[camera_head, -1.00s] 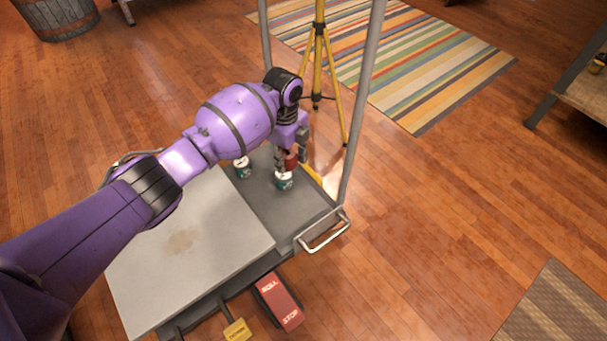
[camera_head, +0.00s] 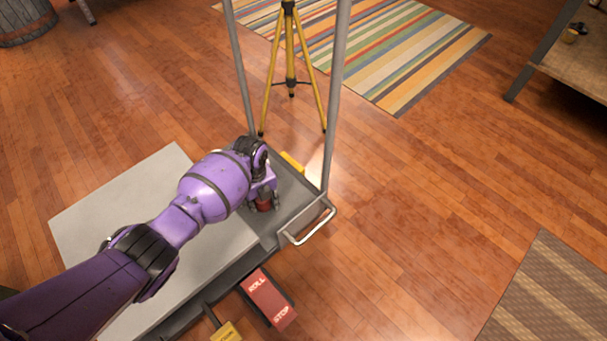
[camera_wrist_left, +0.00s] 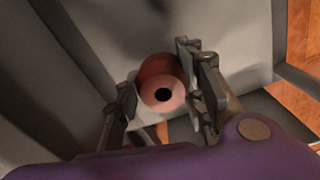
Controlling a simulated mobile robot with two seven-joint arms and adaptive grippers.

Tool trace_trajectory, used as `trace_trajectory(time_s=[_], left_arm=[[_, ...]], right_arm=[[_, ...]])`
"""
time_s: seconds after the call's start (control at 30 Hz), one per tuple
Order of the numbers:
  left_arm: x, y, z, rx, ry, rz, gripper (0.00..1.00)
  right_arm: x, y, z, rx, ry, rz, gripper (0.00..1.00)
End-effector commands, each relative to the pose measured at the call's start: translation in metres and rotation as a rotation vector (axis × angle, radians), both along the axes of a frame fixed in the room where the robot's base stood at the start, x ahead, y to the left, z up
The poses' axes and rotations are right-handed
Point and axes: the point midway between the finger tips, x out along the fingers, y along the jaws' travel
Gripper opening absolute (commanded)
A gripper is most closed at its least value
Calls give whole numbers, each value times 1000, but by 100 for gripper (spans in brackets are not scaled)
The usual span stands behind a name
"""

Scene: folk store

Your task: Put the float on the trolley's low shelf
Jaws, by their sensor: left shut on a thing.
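My left gripper (camera_head: 263,208) is shut on the float, a small red piece (camera_head: 264,204) at its fingertips in the head view. In the left wrist view the float (camera_wrist_left: 161,78) is round, dark red with a paler pink end and a dark hole, between the two fingers (camera_wrist_left: 163,108). The gripper points down over the trolley's dark grey low deck (camera_head: 296,192), beside the pale grey panel (camera_head: 120,205). I cannot tell whether the float touches the deck. My right gripper is not in view.
Two upright posts (camera_head: 335,95) rise from the trolley's far end, with a handle loop (camera_head: 307,228) at the corner. A red ROLL/STOP pedal (camera_head: 268,298) and a yellow tag (camera_head: 227,332) are in front. A yellow tripod (camera_head: 290,70) stands behind.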

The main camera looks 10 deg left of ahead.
Motion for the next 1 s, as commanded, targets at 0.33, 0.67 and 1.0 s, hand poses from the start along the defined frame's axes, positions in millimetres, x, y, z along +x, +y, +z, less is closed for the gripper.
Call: trace_trajectory(time_s=[0.33, 0.67, 1.0], left_arm=[[1, 0, -23, 1, -1, 1, 11], [0, 0, -28, 1, 1, 1, 52], [0, 0, -27, 1, 1, 1, 56]], right_arm=[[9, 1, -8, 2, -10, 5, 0], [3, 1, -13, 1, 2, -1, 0], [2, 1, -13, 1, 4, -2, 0]])
